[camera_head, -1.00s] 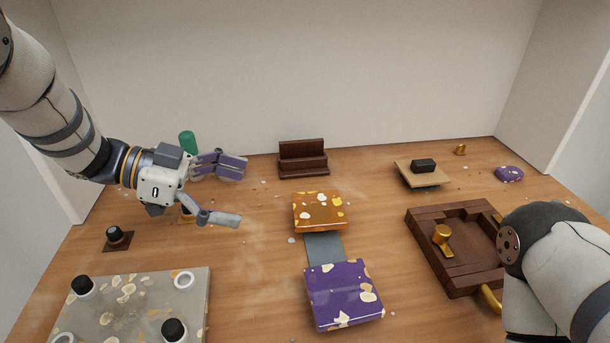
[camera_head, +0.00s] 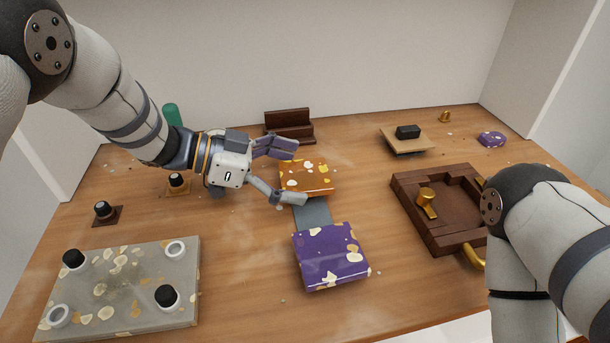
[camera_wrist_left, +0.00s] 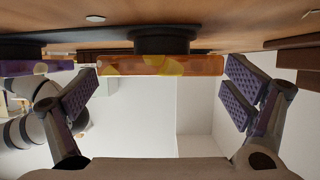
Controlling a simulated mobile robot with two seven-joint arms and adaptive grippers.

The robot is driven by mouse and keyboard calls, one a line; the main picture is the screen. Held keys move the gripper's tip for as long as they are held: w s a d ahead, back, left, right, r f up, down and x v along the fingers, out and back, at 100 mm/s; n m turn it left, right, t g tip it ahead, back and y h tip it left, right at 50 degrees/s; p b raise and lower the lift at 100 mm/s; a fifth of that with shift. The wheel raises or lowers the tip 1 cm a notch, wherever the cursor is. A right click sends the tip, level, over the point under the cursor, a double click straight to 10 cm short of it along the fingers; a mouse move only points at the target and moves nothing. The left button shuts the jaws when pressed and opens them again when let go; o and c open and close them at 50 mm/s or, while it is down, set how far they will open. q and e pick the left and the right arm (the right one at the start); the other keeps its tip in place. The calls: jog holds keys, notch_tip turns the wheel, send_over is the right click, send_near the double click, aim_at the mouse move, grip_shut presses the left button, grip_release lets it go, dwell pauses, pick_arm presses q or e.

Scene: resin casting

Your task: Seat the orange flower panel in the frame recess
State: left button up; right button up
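The orange flower panel (camera_head: 308,178) lies flat near the middle of the table, at the far end of a grey strip. My left gripper (camera_head: 290,174) is open at the panel's left edge, one finger behind and one in front. In the left wrist view the panel (camera_wrist_left: 165,66) appears between the two spread fingers, apart from both, with a dark round part (camera_wrist_left: 165,40) against it. The dark wooden frame (camera_head: 408,196) with its recess (camera_head: 455,205) is at the right, and a brass piece (camera_head: 427,200) sits on it. My right gripper is hidden or out of frame; only its arm shows.
A purple flower panel (camera_head: 330,256) lies at the near end of the grey strip (camera_head: 313,214). A speckled slab (camera_head: 120,290) with knobs is at front left. A dark wooden stand (camera_head: 290,126) is behind. Bare table lies between the panels and the frame.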

pick_arm(q)
jog(key=c, duration=1)
